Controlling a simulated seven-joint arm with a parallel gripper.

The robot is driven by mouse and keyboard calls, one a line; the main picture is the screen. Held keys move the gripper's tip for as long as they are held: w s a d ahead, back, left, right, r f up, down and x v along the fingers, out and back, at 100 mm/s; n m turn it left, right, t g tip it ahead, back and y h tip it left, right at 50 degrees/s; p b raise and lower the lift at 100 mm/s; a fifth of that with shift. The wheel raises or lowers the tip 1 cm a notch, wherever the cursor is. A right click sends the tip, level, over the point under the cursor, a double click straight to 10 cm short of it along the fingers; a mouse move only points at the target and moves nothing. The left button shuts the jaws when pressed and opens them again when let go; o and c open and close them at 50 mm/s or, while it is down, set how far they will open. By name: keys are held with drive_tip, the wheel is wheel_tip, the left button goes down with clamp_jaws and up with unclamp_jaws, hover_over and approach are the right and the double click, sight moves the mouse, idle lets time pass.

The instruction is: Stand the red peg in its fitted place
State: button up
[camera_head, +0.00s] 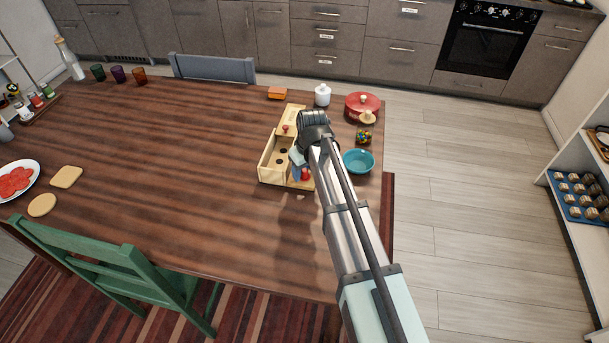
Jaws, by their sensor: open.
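A light wooden box (267,163) stands near the right end of the table, with dark round holes (283,152) in its floor. A small red piece (305,174) shows at the box's front right, right below my gripper (299,168); it looks like the red peg. Another small red knob (285,128) sits on the wooden part (294,114) at the back of the box. My gripper is open over the box's right side. The wrist hides much of that side, and I cannot tell whether the fingers touch the red piece.
A teal bowl (358,161), a jar of coloured bits (363,137), a red pot (362,106), a white lidded jar (323,95) and an orange block (277,92) stand close around the box. A green chair (110,262) stands in front.

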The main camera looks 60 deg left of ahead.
drive_tip(key=shift+c, duration=0.3)
clamp_jaws()
idle(0.4)
